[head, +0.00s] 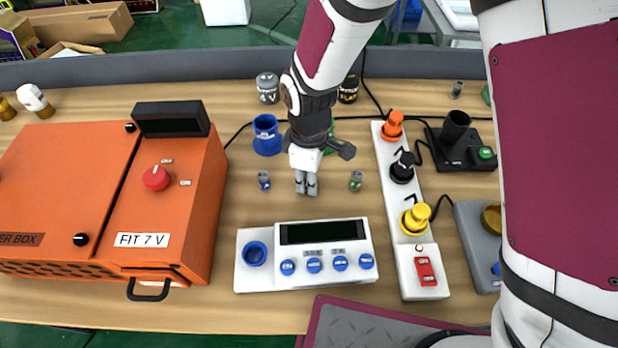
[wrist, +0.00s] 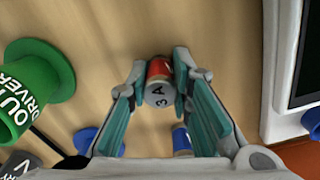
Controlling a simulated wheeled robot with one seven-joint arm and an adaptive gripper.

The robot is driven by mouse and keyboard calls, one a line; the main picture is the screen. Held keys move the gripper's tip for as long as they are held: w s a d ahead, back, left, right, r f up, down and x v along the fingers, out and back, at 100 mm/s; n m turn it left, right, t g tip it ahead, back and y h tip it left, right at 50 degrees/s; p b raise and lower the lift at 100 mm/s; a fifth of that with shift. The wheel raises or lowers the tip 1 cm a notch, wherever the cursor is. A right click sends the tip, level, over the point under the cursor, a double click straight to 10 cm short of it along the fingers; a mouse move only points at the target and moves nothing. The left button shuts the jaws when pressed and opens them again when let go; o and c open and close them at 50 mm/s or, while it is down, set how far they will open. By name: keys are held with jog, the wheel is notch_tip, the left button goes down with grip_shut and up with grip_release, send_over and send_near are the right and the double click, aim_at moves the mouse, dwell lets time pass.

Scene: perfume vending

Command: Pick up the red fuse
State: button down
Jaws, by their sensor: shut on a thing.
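The red fuse (wrist: 158,92) is a small cylinder with a red band and a silver end marked "3 A". In the wrist view it sits between the fingertips of my gripper (wrist: 159,77), which is shut on it. In the head view my gripper (head: 306,184) points down at the table, and its fingers hide the fuse. I cannot tell whether the fuse touches the table. A blue fuse (head: 264,180) stands to the left of my gripper and a green fuse (head: 355,181) to the right. The blue fuse also shows in the wrist view (wrist: 181,139).
An orange fuse box (head: 70,190) stands at the left. A white meter (head: 305,275) with blue buttons is in front. A white strip (head: 405,190) with coloured knobs is to the right. A blue cup (head: 267,140) and a green holder (wrist: 38,90) stand close by.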

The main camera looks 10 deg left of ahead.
notch_tip(320, 180, up, 10)
jog(key=shift+r, duration=0.1)
dwell(0.5)
